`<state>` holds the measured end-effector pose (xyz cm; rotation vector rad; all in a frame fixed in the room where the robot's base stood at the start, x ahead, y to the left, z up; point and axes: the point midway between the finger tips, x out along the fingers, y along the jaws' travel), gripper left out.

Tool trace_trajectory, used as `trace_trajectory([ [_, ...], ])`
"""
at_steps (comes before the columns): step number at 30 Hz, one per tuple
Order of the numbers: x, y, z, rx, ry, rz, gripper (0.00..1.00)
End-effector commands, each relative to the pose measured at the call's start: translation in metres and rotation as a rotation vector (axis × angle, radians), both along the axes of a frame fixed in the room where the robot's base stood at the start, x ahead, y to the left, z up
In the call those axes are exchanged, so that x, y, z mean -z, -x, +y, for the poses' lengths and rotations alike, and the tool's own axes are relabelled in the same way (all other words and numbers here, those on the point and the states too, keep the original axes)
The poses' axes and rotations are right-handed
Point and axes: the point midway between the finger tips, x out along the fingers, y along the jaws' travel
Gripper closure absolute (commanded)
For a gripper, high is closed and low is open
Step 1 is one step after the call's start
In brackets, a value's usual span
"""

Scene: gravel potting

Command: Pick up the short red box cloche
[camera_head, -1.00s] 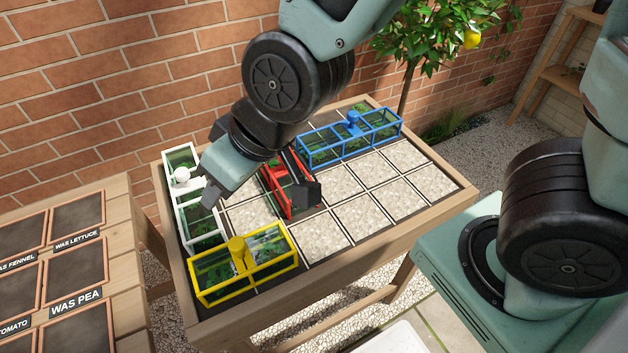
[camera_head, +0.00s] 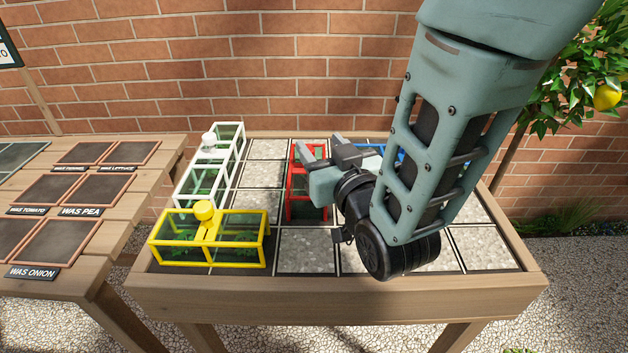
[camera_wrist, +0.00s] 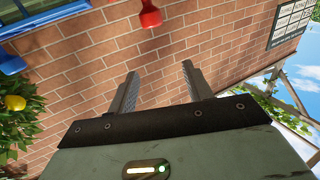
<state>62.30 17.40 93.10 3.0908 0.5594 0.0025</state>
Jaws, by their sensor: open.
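The short red box cloche (camera_head: 307,207) stands on the gravel table among the square tiles, with a red frame and clear panes over green plants. My arm and gripper hide its right side and part of its top. My gripper (camera_head: 318,152) is at its upper part in the head view; I cannot tell whether it touches. In the wrist view my gripper (camera_wrist: 158,80) has its two fingers apart with only brick wall between them. A red knob (camera_wrist: 150,14) shows at the top edge of that view, beyond the fingertips and not between them.
A yellow cloche (camera_head: 236,241) stands at the front left and a white cloche (camera_head: 232,160) behind it. A blue cloche (camera_head: 372,148) is mostly hidden behind my arm. Gravel tiles (camera_head: 305,251) in front are clear. A brick wall (camera_head: 250,60) rises behind the table.

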Motion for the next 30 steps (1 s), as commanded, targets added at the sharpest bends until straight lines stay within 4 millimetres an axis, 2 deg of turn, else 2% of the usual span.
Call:
trace_trajectory([
  [1, 0.014, 0.0, 0.0, 0.0, 0.005, 0.003, 0.5],
  [3, 0.028, 0.0, 0.0, -0.001, 0.005, 0.004, 0.5],
  [8, 0.05, 0.0, 0.0, -0.001, 0.002, 0.002, 0.5],
  [16, 0.047, -0.019, 0.007, 0.001, -0.001, 0.0, 0.5],
  [24, 0.046, -0.059, 0.022, 0.0, -0.001, -0.001, 0.5],
  [30, 0.047, -0.07, 0.027, -0.001, -0.001, 0.001, 0.5],
])
